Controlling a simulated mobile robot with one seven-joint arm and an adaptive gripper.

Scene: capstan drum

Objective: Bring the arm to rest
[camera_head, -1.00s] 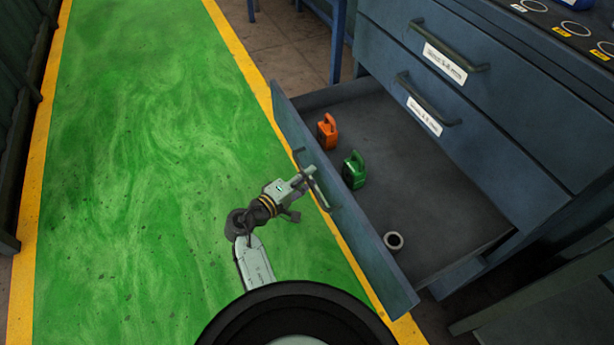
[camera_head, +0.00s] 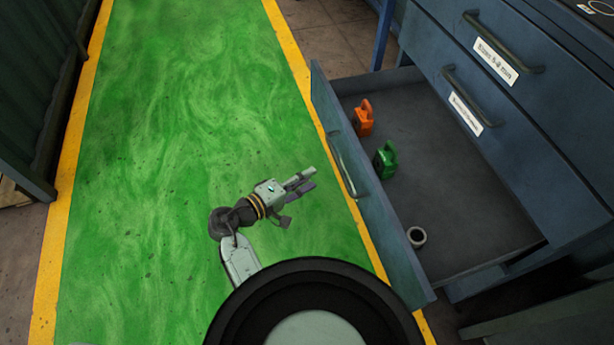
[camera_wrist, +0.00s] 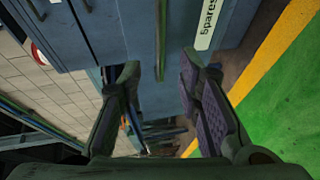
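My gripper (camera_head: 304,180) is over the green floor lane, to the left of the open drawer's front and clear of its handle (camera_head: 342,165). In the wrist view, my gripper's two fingers (camera_wrist: 158,105) stand apart with nothing between them. The bottom drawer (camera_head: 455,255) is pulled out and holds an orange padlock-like item (camera_head: 363,118), a green one (camera_head: 385,160) and a small grey ring (camera_head: 416,237).
The blue cabinet (camera_head: 540,130) with closed, labelled upper drawers stands on the right. The green lane (camera_head: 170,150) with yellow edges is free to the left. A dark green wall (camera_head: 35,90) runs along the far left.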

